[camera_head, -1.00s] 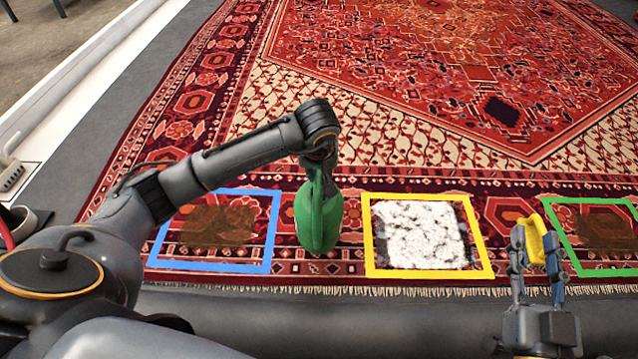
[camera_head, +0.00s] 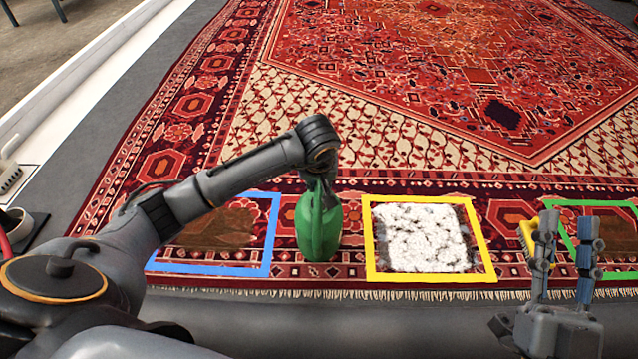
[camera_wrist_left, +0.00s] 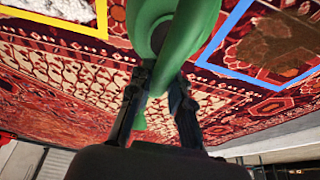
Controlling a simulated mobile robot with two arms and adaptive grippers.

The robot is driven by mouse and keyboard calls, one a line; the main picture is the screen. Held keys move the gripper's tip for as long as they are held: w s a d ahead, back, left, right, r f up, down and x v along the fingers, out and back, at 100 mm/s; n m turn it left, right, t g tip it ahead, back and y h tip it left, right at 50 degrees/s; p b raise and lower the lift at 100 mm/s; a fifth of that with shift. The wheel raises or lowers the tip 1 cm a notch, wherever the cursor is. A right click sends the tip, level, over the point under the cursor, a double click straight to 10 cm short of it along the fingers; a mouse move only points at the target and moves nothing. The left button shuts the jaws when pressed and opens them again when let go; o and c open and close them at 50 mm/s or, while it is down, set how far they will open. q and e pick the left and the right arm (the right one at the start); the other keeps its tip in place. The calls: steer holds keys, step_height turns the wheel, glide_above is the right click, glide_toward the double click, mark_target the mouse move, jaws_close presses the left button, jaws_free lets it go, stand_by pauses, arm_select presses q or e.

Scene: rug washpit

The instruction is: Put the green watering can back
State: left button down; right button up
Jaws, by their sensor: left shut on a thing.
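The green watering can (camera_head: 308,238) is upright over the red rug's front border, between the blue frame and the yellow frame. I cannot tell for sure whether its base touches the rug. My left gripper (camera_head: 320,182) is shut on its upper part from above. In the left wrist view the can (camera_wrist_left: 190,40) sits between the two fingers (camera_wrist_left: 158,110), and its lower part is hidden. My right gripper (camera_head: 566,235) is open at the right, fingers upright and apart.
A blue frame (camera_head: 272,235) surrounds a brown stain (camera_head: 220,228). A yellow frame (camera_head: 368,240) surrounds white foam (camera_head: 420,238). A green frame (camera_head: 615,203) surrounds another brown stain (camera_head: 615,235). A yellow object (camera_head: 526,240) is partly hidden behind my right gripper's left finger.

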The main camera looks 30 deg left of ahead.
arm_select(q)
steer(key=c, duration=1.2)
jaws_free()
